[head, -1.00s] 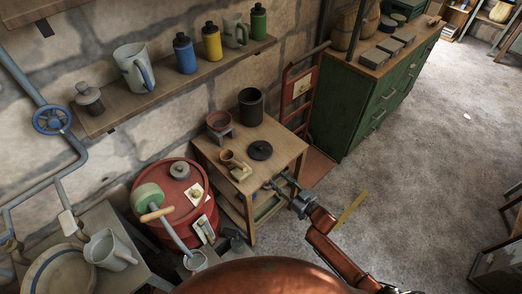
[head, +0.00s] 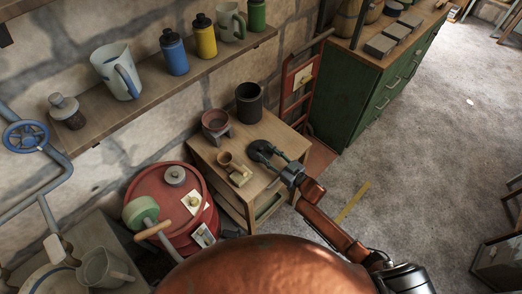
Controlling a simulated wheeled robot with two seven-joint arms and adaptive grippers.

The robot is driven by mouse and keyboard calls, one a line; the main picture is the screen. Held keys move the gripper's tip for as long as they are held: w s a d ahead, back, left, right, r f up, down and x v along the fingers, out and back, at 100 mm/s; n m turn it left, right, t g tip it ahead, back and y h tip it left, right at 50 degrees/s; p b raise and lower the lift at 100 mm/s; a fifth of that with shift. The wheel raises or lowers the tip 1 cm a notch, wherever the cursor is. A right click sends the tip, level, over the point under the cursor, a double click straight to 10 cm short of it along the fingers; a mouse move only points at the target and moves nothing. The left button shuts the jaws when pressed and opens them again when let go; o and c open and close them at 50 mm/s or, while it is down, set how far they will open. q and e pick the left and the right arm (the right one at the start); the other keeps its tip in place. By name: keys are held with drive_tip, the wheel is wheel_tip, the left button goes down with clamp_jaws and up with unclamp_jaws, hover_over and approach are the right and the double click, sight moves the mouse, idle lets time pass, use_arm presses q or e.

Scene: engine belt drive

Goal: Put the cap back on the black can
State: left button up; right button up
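The black can (head: 249,104) stands upright with its top open at the back of the small wooden table, near the stone wall. The cap, a flat black disc (head: 257,149), is on the tabletop in front of the can. My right gripper (head: 271,160) is low at the cap's right edge, its fingers spread and reaching the cap. The fingers partly cover that edge, and I cannot tell whether they touch it. My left gripper is not in view.
A reddish bowl on a stand (head: 216,124) is left of the can. A small brown cup and a pale block (head: 239,176) lie left of the cap. A red drum (head: 165,215) stands left of the table, a green cabinet (head: 345,95) behind right.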

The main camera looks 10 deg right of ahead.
sight(261, 147)
drive_tip(key=x, duration=0.3)
drive_tip(key=shift+w+f+b, duration=0.15)
drive_tip(key=shift+w+b, duration=0.2)
drive_tip(key=shift+w, duration=0.15)
drive_tip(key=shift+w+a, duration=0.2)
drive_tip(key=shift+w, duration=0.05)
drive_tip(key=c, duration=0.8)
drive_tip(key=shift+c, duration=1.1)
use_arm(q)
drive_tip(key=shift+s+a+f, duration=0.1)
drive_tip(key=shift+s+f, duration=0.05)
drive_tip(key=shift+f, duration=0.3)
